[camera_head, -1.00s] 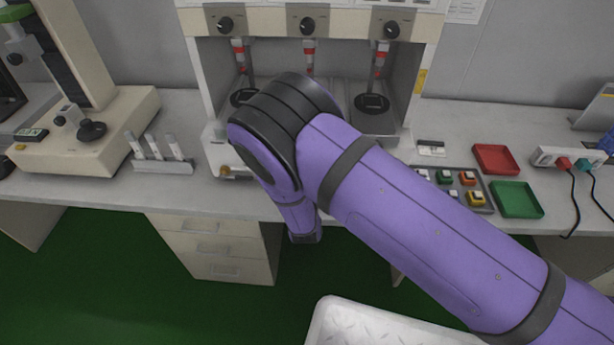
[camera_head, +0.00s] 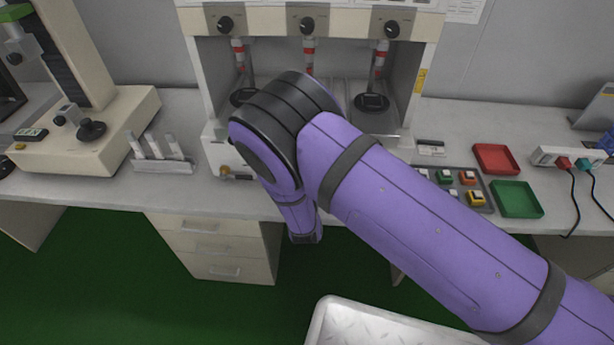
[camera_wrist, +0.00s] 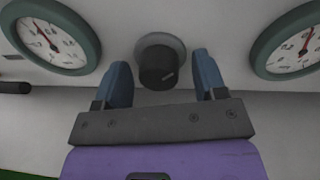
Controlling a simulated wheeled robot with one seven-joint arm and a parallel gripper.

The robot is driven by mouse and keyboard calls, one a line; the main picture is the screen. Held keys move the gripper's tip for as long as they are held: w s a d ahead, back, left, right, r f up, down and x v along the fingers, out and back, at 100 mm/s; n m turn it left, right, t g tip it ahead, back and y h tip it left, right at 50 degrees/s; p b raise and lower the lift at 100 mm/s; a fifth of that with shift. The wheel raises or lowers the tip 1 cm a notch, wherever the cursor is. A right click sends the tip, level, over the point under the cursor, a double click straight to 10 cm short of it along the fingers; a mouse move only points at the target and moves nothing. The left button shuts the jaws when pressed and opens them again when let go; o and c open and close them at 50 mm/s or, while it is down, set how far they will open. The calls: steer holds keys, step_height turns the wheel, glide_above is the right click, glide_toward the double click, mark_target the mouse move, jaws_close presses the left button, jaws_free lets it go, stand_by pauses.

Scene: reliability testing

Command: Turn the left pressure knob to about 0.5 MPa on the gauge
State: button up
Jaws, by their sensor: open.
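In the wrist view, a dark round knob (camera_wrist: 158,64) with a pale mark sticks out of a light panel between two green-rimmed gauges. The left gauge (camera_wrist: 48,38) shows a red needle, but its numbers are too small to read. The right gauge (camera_wrist: 297,45) is cut by the picture edge. My gripper (camera_wrist: 160,62) is open, with one blue finger on each side of the knob and visible gaps to it. I cannot tell from this view alone which of the machine's knobs this is. In the head view my arm hides the gripper, this knob and the gauges.
The cream test machine (camera_head: 428,40) stands on the grey bench (camera_head: 100,190), with several black dials along its top. A rack of tubes (camera_head: 162,166) is to its left. A red tray (camera_head: 496,158), a green tray (camera_head: 516,199) and a power strip (camera_head: 568,157) are to its right.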

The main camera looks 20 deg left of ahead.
steer(key=v, duration=1)
steer(key=shift+s, duration=0.35)
steer(key=shift+d, duration=0.15)
